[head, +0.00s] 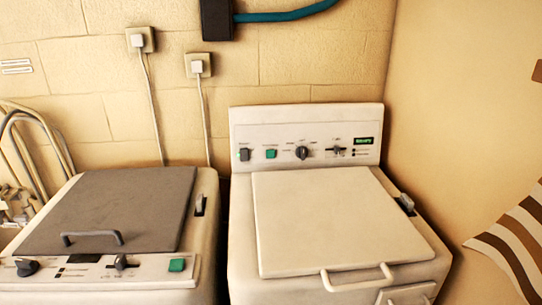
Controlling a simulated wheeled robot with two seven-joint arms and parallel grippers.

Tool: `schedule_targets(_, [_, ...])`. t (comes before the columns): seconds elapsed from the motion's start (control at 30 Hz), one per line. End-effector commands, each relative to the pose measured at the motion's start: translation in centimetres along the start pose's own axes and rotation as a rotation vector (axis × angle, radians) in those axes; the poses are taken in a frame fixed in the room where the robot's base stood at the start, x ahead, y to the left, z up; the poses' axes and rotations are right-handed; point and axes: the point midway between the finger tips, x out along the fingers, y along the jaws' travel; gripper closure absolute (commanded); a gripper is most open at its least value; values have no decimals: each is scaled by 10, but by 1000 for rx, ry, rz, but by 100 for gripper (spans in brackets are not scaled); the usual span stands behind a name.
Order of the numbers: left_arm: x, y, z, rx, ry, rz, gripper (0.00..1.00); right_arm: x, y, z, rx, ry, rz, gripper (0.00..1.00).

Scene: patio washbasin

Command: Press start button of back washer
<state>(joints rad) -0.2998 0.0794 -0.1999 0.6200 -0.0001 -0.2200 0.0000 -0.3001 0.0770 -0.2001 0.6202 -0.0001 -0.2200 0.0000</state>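Two top-loading washers stand side by side against the wall. The right washer (325,222) is cream, with a closed cream lid and an upright panel (305,135) at its back. That panel has a green button (271,154), a dark switch (244,155), a round black knob (302,153), a slider and a small green lit display (364,141). The left washer (206,235) has a closed grey lid (115,210) and a panel along its front edge, with a green button (177,265) and a dark knob (27,268). I cannot tell which is the back washer. Neither gripper is in view.
Two wall sockets (141,40) (199,65) have cords running down behind the washers. A dark box (217,19) with a teal hose is above. Hoses and taps (15,200) are at left. Striped cloth (520,235) hangs at right. A narrow gap separates the washers.

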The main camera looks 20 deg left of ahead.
Motion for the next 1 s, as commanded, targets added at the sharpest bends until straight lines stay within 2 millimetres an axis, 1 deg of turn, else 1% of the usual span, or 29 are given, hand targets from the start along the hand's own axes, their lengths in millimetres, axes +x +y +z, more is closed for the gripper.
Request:
schedule_targets(0.03, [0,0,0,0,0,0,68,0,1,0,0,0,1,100])
schedule_targets(0.07, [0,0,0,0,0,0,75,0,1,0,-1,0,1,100])
schedule_targets(0.1, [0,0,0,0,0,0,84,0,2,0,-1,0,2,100])
schedule_targets(0.17, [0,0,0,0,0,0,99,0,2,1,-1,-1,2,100])
schedule_targets(0.2, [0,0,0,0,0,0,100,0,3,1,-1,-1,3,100])
schedule_targets(1.0, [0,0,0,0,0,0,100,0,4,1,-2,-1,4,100])
